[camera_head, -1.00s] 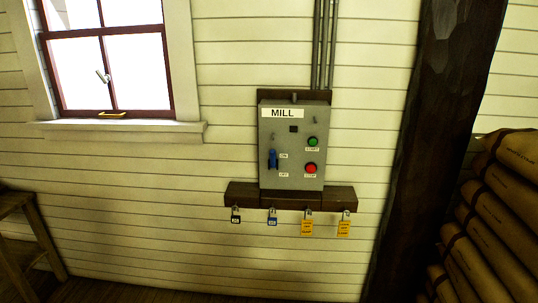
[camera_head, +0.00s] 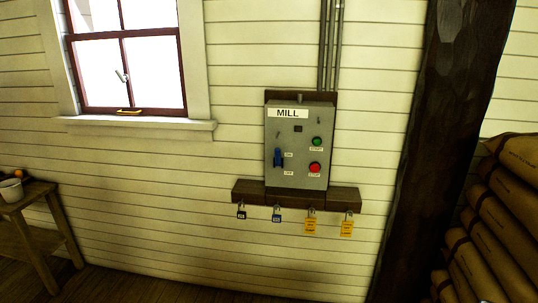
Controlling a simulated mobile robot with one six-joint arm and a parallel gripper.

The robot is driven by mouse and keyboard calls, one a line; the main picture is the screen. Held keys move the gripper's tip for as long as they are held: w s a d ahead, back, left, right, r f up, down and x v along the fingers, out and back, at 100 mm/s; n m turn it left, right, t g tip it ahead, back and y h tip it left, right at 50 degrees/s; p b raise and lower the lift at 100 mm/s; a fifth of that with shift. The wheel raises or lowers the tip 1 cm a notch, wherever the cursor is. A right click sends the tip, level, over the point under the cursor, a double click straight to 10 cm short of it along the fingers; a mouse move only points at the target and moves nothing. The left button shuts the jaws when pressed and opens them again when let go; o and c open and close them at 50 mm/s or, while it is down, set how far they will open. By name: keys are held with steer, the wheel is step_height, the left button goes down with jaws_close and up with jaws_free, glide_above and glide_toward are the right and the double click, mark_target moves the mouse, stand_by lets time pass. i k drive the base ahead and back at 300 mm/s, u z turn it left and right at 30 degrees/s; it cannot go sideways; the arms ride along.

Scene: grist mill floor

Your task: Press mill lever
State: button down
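The mill control box (camera_head: 298,180) is a grey panel labelled "MILL" on the white plank wall, a little right of centre. The blue mill lever (camera_head: 278,158) is on its left side, between small ON and OFF labels; it appears to sit nearer the ON label. A green START button (camera_head: 317,141) and a red STOP button (camera_head: 315,167) are on the right side of the box. My gripper is not in view.
A dark wooden rail (camera_head: 247,192) under the box holds several hanging padlocks and yellow tags (camera_head: 347,229). A dark post (camera_head: 425,150) and stacked sacks (camera_head: 480,205) stand at right. A wooden table (camera_head: 40,192) with a pale bowl (camera_head: 11,190) is at left. Floor between is clear.

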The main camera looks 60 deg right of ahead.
mark_target(277, 151)
steer(key=u, duration=0.45)
steer(key=k, duration=1.2)
steer(key=z, duration=0.9)
steer(key=i, duration=1.05)
steer(key=u, duration=0.1)
